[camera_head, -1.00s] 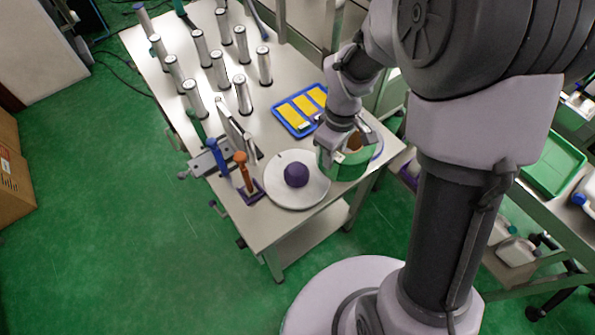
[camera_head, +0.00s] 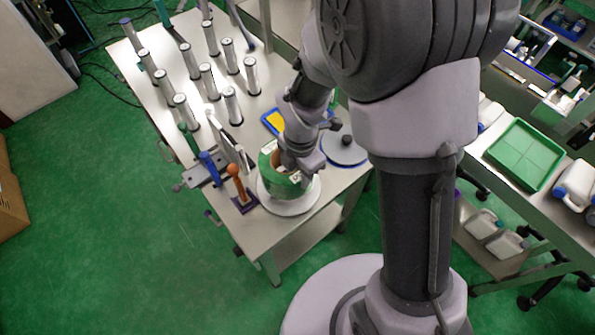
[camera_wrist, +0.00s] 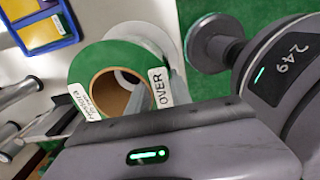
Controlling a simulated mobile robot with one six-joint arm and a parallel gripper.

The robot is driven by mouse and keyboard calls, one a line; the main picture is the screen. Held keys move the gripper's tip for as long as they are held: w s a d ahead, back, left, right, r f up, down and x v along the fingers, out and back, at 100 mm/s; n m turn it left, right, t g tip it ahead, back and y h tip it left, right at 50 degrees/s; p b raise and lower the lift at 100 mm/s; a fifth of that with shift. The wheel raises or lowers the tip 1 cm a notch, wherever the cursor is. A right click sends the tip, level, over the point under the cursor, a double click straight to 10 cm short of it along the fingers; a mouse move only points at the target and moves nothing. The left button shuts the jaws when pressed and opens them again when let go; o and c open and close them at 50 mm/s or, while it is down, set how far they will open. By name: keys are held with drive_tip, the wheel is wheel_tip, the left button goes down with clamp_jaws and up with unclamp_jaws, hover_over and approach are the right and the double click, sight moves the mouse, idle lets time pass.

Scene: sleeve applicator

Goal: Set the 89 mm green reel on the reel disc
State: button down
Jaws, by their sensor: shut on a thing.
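The green reel (camera_head: 272,190) has a brown core and white labels. My gripper (camera_head: 292,176) is shut on its wall, at the side away from the post stand. The reel is over the white reel disc (camera_head: 302,205) and covers most of it; I cannot tell whether it touches the disc. The disc's purple hub is hidden. In the wrist view the reel (camera_wrist: 93,62) shows its open core, with a label reading "OVER" near the jaw, and part of the white disc (camera_wrist: 150,35) shows beyond it.
An orange-topped post (camera_head: 235,172) and a blue handle (camera_head: 210,163) stand close to the left of the disc. A grey round pad with a blue rim (camera_head: 343,151) lies to the right, empty. Several silver posts (camera_head: 208,82) fill the back left. A blue tray (camera_head: 272,121) is behind.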

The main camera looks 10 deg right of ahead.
drive_tip(key=shift+f+b, duration=0.65)
drive_tip(key=shift+f, duration=1.4)
drive_tip(key=shift+f, duration=0.2)
drive_tip(key=c, duration=1.2)
unclamp_jaws()
drive_tip(key=shift+o, duration=0.2)
drive_tip(key=shift+r, duration=0.1)
